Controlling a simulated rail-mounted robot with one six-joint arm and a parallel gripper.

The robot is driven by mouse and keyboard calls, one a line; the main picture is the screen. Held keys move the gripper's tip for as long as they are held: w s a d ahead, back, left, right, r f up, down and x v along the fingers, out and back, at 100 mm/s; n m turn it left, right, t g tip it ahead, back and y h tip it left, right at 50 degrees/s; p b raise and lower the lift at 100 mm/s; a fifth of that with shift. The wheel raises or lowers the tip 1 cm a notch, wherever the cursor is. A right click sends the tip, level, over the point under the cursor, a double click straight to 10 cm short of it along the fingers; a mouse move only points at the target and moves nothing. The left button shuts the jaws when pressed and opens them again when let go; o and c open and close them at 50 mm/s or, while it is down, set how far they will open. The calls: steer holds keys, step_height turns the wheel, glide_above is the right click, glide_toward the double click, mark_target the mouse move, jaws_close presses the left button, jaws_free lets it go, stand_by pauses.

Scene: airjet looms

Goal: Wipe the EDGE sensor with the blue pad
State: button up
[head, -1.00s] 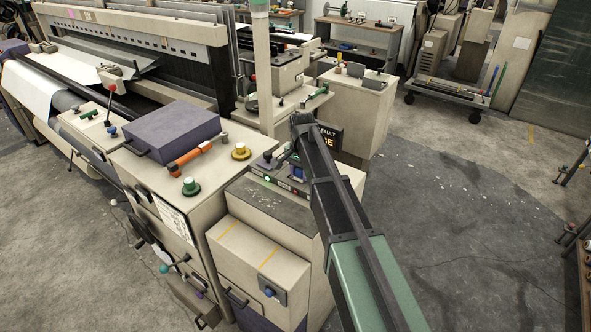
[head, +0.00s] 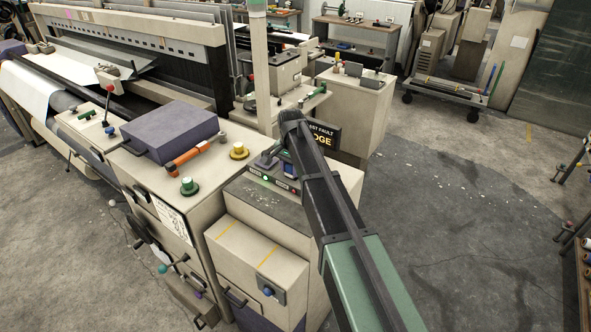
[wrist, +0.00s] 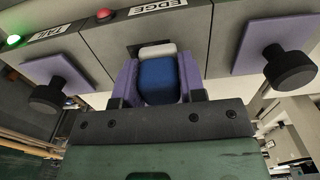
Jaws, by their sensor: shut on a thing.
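My gripper (wrist: 158,72) has its two purple fingers shut on the blue pad (wrist: 158,82), seen in the wrist view. A whitish block shows just beyond the pad, against a dark opening in the grey panel below the EDGE label (wrist: 158,8). I take this panel section for the EDGE sensor (wrist: 203,40); whether the pad touches it I cannot tell. A red lamp (wrist: 104,14) sits left of the label. In the head view, my arm reaches down to the small sensor row (head: 273,181) on the cabinet, and largely hides the gripper.
Purple plates with black knobs flank the gripper at left (wrist: 58,82) and right (wrist: 290,66). A green lamp (wrist: 13,41) is lit at far left. A dark fault sign (head: 324,135) ending in "DGE" stands behind the arm. A purple box (head: 170,130) sits on the loom cabinet.

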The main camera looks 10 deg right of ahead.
steer(key=shift+w+a, duration=0.75)
steer(key=shift+w, duration=0.05)
step_height(320, 180, up, 6)
steer(key=p, duration=0.6)
steer(key=shift+d, duration=0.1)
step_height(320, 180, up, 3)
steer(key=p, duration=0.3)
